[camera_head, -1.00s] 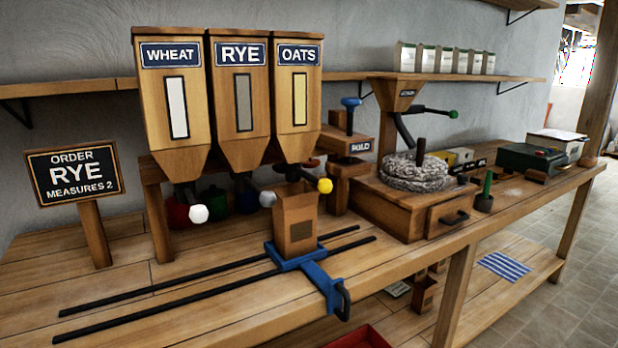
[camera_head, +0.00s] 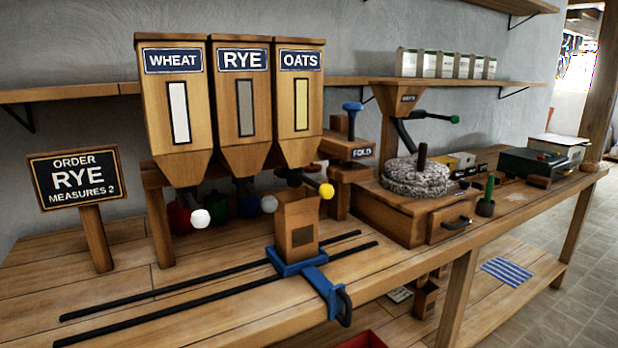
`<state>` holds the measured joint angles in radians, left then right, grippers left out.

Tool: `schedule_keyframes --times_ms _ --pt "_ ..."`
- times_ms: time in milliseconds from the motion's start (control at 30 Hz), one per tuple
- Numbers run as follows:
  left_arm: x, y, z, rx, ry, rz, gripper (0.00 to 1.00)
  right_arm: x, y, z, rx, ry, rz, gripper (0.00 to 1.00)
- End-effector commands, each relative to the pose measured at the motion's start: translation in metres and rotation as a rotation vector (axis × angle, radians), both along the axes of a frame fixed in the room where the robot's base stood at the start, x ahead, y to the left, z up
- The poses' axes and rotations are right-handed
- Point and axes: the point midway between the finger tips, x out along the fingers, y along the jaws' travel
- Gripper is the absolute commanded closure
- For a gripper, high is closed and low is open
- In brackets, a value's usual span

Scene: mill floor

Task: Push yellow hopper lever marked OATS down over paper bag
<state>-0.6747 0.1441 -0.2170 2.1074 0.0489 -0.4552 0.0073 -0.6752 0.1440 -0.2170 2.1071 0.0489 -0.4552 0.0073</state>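The OATS hopper (camera_head: 299,148) is the right one of three wooden hoppers, with a pale yellow window strip. Its lever ends in a yellow knob (camera_head: 326,191) that sticks out to the front right below the hopper. An open brown paper bag (camera_head: 297,228) stands upright on a blue sliding carriage (camera_head: 293,264), below and slightly in front of the OATS hopper. The yellow knob is just right of the bag's top. The bag's inside cannot be seen. Neither of my grippers is in view.
The WHEAT hopper has a white knob (camera_head: 200,219), and the RYE hopper has a pale grey knob (camera_head: 268,204). Two black rails (camera_head: 160,294) run along the bench. An order sign (camera_head: 77,178) reads RYE, MEASURES 2. A millstone (camera_head: 413,179) and FOLD device (camera_head: 352,154) stand to the right.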

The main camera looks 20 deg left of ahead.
Motion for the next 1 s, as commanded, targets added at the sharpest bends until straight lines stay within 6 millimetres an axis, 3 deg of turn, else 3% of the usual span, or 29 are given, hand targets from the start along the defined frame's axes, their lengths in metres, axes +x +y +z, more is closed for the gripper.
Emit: schedule_keyframes --times_ms 33,100,1000 --pt "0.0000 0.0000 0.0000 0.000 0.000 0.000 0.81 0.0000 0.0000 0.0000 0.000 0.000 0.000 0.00" --pt "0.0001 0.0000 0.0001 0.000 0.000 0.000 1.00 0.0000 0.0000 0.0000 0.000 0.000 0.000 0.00" --pt "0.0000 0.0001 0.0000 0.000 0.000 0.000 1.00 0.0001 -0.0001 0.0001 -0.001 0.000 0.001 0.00"
